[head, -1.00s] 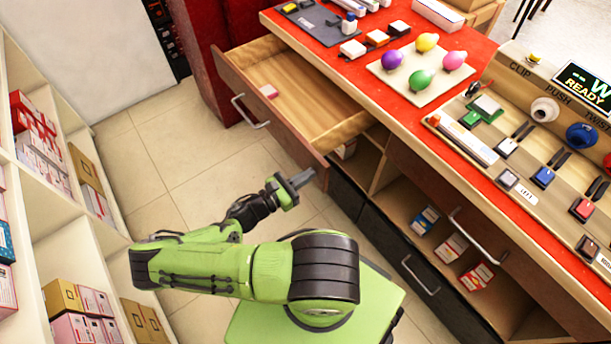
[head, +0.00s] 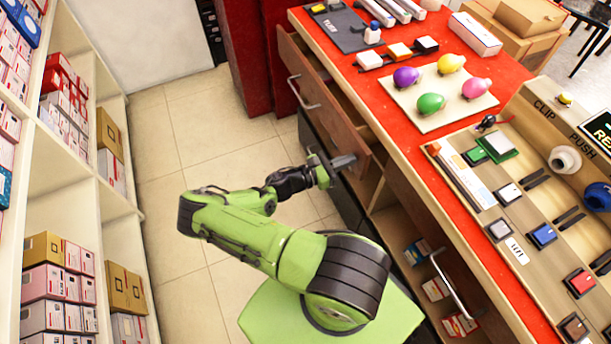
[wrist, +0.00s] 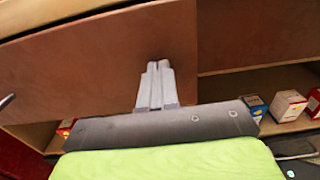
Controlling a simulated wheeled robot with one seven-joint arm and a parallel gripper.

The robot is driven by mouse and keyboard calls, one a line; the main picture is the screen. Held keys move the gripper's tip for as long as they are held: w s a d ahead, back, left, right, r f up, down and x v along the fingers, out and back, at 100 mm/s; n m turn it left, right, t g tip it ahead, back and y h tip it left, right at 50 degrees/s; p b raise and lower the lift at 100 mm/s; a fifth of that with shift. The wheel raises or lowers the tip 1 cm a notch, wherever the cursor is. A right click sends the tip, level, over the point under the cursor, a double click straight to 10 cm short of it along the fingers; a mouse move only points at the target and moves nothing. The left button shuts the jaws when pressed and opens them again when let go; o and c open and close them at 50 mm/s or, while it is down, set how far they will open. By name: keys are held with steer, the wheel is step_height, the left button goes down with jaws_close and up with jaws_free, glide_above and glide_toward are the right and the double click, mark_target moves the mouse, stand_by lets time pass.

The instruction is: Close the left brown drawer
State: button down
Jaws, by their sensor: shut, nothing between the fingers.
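The left brown drawer (head: 325,98) is under the red-topped counter in the head view and stands partly open, with a narrow gap behind its front. A metal handle (head: 303,92) is on its front. My gripper (head: 345,161) is shut and empty, at the near right end of the drawer front. In the wrist view the brown drawer front (wrist: 110,60) fills the upper left, and the shut fingers (wrist: 158,72) point at it near its right edge. They appear to touch it or be very close; I cannot tell which.
The red counter (head: 385,105) holds coloured bulbs on a board (head: 440,110) and a button panel. An open shelf below holds small boxes (wrist: 287,103). White shelves (head: 60,200) with boxes stand at the left. The tiled floor (head: 205,130) between is clear.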

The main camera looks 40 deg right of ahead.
steer(key=x, duration=0.7)
steer(key=shift+s+d, duration=0.2)
steer(key=shift+d, duration=0.2)
steer(key=shift+r, duration=0.15)
